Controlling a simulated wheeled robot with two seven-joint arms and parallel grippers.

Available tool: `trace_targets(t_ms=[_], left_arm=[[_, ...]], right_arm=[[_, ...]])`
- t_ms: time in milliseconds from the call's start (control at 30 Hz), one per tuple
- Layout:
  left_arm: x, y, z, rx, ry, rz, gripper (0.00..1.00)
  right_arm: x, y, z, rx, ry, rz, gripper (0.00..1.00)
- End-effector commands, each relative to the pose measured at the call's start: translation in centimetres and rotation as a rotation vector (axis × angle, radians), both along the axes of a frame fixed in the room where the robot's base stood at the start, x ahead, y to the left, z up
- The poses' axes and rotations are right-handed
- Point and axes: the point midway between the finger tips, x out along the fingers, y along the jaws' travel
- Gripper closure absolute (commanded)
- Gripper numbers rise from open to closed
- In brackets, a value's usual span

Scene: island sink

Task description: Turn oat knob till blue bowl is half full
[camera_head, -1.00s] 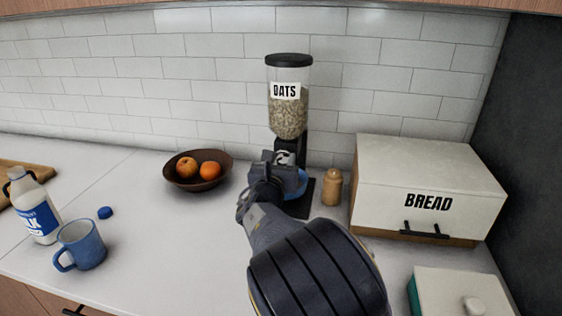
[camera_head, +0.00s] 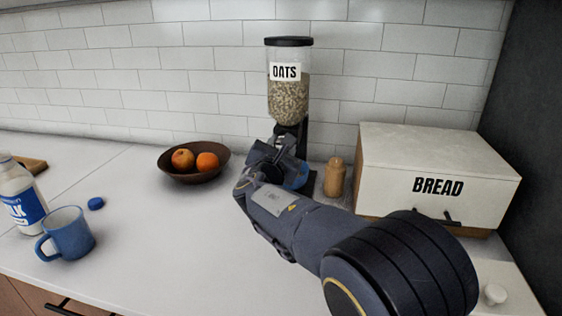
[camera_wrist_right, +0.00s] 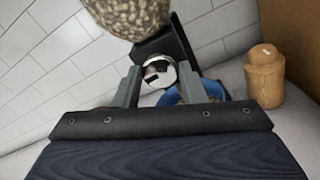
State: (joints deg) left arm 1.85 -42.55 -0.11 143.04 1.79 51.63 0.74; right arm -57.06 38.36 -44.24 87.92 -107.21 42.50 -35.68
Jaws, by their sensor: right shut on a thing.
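The oat dispenser (camera_head: 289,98) is a clear hopper labelled OATS with a black lid and stand. It holds oats and stands against the tiled wall. My right gripper (camera_head: 283,143) is at its front. In the right wrist view the fingers are shut on the round metallic oat knob (camera_wrist_right: 158,73), below the hopper. The blue bowl (camera_head: 297,174) is under the dispenser, mostly hidden behind my gripper. My left gripper is not in view.
A wooden shaker (camera_head: 335,177) stands close to the right of the dispenser, with the bread box (camera_head: 438,160) beyond. A fruit bowl (camera_head: 170,170) is to the left. A blue mug (camera_head: 68,235), milk bottle (camera_head: 18,200) and blue cap (camera_head: 96,204) are farther left.

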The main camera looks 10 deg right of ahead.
Motion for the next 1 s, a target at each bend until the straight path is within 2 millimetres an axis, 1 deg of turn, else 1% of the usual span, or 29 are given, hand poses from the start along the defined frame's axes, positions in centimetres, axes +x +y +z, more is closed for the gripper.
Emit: trace_targets(t_ms=[33,200,400,700,1000], left_arm=[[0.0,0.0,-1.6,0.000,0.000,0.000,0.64],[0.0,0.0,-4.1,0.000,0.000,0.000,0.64],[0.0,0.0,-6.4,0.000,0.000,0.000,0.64],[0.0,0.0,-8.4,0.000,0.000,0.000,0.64],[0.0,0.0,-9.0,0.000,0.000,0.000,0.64]], right_arm=[[0.0,-0.1,-0.8,0.046,-0.019,0.000,0.86],[0.0,-0.1,-0.8,0.190,-0.080,0.000,0.86],[0.0,-0.1,-0.6,0.337,-0.141,0.000,0.86],[0.0,-0.1,-0.4,0.478,-0.199,0.000,0.86],[0.0,-0.1,-0.2,0.529,-0.219,0.000,0.86]])
